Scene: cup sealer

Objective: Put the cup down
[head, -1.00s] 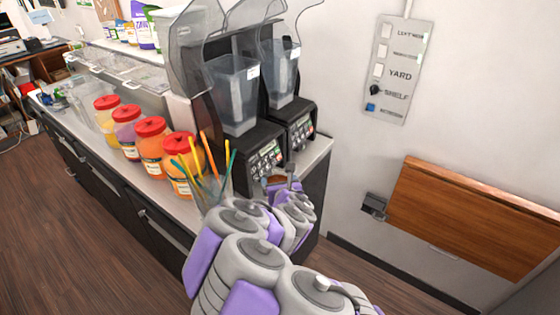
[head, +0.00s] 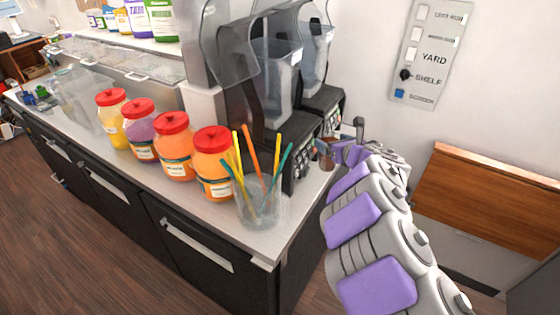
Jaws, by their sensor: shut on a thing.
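My gripper (head: 336,150) is at the far end of my grey and purple arm, by the right end of the counter, in front of the blenders. It is shut on a small cup (head: 325,157) with brown contents or a brown side showing. The cup is partly hidden by my gripper and is small in the picture. I cannot tell whether it touches the counter or is held above it.
Two blenders (head: 280,90) stand behind the cup. A clear container of coloured straws (head: 262,205) stands at the counter's (head: 185,205) near corner. Several red-lidded jars (head: 175,155) line up to its left. A wooden panel (head: 490,200) is on the right wall.

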